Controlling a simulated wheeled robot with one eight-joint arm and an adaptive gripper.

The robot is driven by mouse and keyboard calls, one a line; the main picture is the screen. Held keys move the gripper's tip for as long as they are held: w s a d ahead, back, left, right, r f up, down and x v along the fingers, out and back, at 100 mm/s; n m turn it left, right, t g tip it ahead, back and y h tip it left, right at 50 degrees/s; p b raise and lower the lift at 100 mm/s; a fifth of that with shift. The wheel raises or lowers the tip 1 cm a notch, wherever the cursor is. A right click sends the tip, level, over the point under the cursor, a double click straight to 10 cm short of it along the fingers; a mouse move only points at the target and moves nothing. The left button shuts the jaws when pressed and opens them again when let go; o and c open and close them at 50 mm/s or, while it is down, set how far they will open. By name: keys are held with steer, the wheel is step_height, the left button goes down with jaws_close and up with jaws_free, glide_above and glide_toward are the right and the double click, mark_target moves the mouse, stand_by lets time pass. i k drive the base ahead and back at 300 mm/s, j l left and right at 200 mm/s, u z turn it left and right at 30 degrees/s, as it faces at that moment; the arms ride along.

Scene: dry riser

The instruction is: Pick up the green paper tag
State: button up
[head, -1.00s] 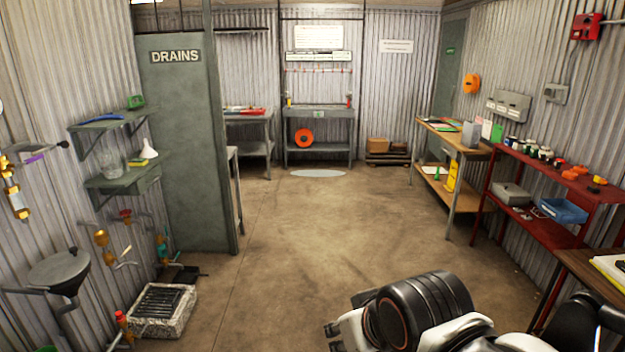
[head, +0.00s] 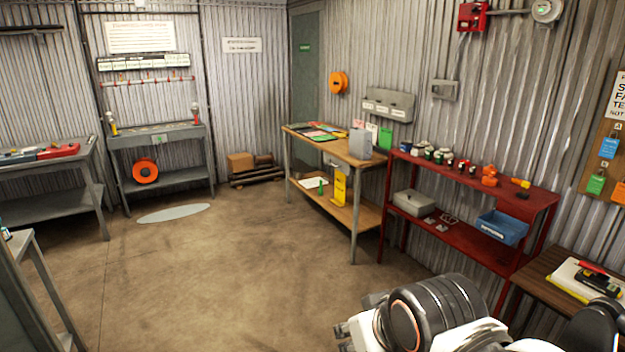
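My gripper (head: 343,333) shows only in part at the bottom, over the floor, apart from the board. Its fingers are mostly hidden by my own arm, so I cannot see whether it is open.
A red shelf (head: 480,180) with jars and a blue bin (head: 501,227) stands along the right wall. A dark wooden table (head: 545,272) is at lower right, below the board. A wooden bench (head: 352,157) stands further back. The middle floor is clear.

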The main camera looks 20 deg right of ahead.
mark_target(596, 182)
steer(key=i+l+z, duration=0.2)
steer(key=i+z, duration=0.2)
steer(key=i+l+z, duration=0.15)
steer(key=i+z, duration=0.15)
steer(key=z, duration=0.15)
steer(key=i+z, duration=0.4)
steer(key=i+j+z, duration=0.15)
steer(key=i+z, duration=0.25)
steer(key=i+l, duration=0.25)
steer(key=i+l+u, duration=0.1)
steer(key=l, duration=0.35)
steer(key=i+l, duration=0.55)
steer(key=l, duration=0.2)
steer(key=i+l+u, duration=0.1)
steer(key=l, duration=0.25)
steer(key=i, duration=0.1)
